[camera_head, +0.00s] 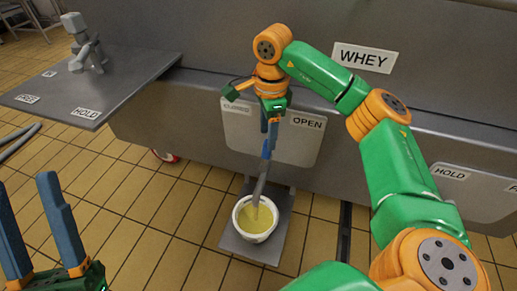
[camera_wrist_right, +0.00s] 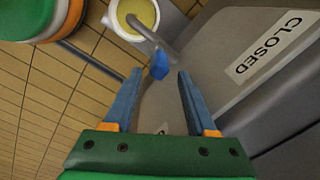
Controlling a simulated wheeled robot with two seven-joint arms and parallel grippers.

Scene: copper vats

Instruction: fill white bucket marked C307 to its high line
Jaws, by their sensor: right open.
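A white bucket (camera_head: 241,229) stands on a grey plate below the vat front and holds yellow liquid (camera_head: 257,219). No C307 mark or high line can be read. A grey spout (camera_head: 261,186) reaches down over the bucket; I cannot tell whether liquid is flowing. A blue valve handle (camera_wrist_right: 159,66) sits at the spout's top, between and just beyond the tips of my open right gripper (camera_wrist_right: 158,74). The bucket (camera_wrist_right: 113,20) also shows in the right wrist view. My left gripper (camera_head: 24,186) is open and empty at lower left, apart from everything.
The vat panel carries CLOSED and OPEN labels (camera_head: 307,123), with a WHEY sign (camera_head: 364,58) above. A HOLD shelf (camera_head: 465,190) is at right.

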